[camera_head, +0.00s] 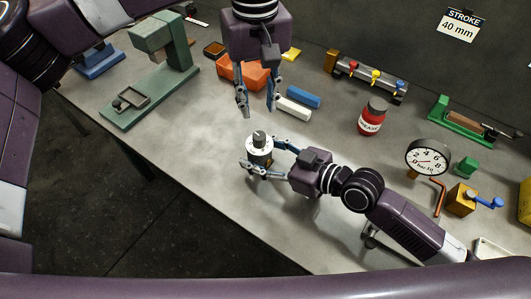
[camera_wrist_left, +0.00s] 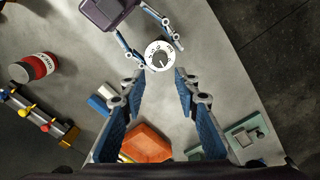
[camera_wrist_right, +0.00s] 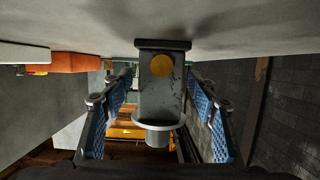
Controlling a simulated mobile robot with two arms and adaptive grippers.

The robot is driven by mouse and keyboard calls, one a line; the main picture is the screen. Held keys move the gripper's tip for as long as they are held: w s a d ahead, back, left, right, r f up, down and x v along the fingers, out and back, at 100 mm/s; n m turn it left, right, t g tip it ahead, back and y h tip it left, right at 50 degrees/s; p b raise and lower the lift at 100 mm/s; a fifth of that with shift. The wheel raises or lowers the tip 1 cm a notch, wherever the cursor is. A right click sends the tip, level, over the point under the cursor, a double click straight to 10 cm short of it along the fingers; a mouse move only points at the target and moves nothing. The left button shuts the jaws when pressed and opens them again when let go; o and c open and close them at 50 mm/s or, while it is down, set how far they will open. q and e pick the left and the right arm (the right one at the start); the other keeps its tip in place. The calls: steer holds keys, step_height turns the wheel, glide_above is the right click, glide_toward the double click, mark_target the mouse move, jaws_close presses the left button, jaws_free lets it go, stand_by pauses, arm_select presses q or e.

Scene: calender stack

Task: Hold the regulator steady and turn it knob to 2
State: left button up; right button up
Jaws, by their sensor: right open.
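The regulator (camera_head: 260,150) stands upright on the grey bench, with a grey knob (camera_head: 259,136) on top and a white numbered dial. In the left wrist view the dial (camera_wrist_left: 160,56) faces me; its knob setting is too small to read surely. My right gripper (camera_head: 264,157) is open, its fingers on either side of the regulator. In the right wrist view the regulator body (camera_wrist_right: 158,95) appears inverted between the fingers, with gaps visible at both sides. My left gripper (camera_head: 257,110) is open and empty, pointing down above and behind the knob.
A blue block (camera_head: 303,97) and white block (camera_head: 294,109) lie behind the regulator, near an orange tray (camera_head: 244,76). A red jar (camera_head: 371,120) and a dial gauge (camera_head: 428,157) stand to the right. The bench left of the regulator is clear up to its front edge.

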mark_target(259, 136)
jaws_close()
arm_select(q)
steer(key=shift+o, duration=1.4)
steer(key=n, duration=0.5)
steer(key=shift+r, duration=0.2)
step_height(259, 136, down, 10)
steer(key=n, duration=2.1)
steer(key=shift+f, duration=0.2)
